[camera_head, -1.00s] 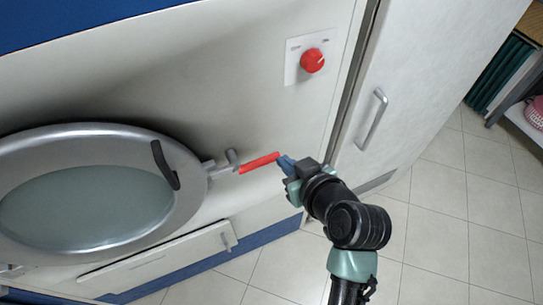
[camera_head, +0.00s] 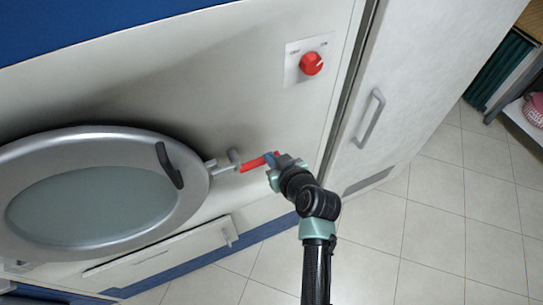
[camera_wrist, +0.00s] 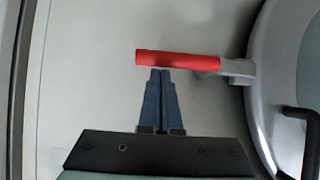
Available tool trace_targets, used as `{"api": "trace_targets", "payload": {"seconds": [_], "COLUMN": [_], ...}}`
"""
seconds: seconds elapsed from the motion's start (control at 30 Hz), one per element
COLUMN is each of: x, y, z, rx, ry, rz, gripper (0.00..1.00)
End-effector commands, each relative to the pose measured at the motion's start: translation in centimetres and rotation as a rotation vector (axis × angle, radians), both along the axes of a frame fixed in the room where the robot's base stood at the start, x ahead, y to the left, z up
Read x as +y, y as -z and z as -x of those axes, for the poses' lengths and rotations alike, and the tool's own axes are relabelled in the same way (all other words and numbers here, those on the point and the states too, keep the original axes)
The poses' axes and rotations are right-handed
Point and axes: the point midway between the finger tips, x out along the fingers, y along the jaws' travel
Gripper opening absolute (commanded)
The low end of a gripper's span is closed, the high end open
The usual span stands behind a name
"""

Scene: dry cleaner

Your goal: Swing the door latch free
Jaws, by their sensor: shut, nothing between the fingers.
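The door latch is a red-sleeved lever (camera_head: 251,165) on a grey metal pivot (camera_head: 232,158) at the right rim of the round machine door (camera_head: 190,215). The lever points out to the right, away from the door. My gripper (camera_head: 271,158) is at the lever's free end in the head view. In the wrist view, the red lever (camera_wrist: 178,60) lies crosswise just beyond my gripper's fingertips (camera_wrist: 160,72). The fingers are shut together with nothing between them. Whether the tips touch the lever, I cannot tell. The door lies against the machine front.
A black door handle (camera_head: 169,166) curves on the door's rim. A red knob (camera_head: 311,63) is on the panel above. A tall cabinet with a bar handle (camera_head: 369,118) stands to the right. A drawer front (camera_head: 160,250) is below the door. The tiled floor at right is clear.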

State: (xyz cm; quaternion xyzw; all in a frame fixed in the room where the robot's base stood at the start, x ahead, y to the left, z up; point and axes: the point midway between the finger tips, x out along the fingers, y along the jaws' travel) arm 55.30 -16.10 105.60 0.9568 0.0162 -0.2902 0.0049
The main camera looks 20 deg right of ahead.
Motion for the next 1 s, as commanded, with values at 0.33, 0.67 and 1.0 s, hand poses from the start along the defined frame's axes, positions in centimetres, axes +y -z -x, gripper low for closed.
{"api": "trace_targets", "payload": {"seconds": [0.33, 0.67, 1.0], "x": [-0.1, -0.3, -0.6], "y": [0.2, 0.7, 1.7], "z": [0.0, 0.0, 0.0], "rx": [0.0, 0.003, 0.006], "ry": [0.0, 0.0, 0.002], "rz": [-0.011, -0.071, -0.161], "gripper": [0.0, 0.0, 0.0]}}
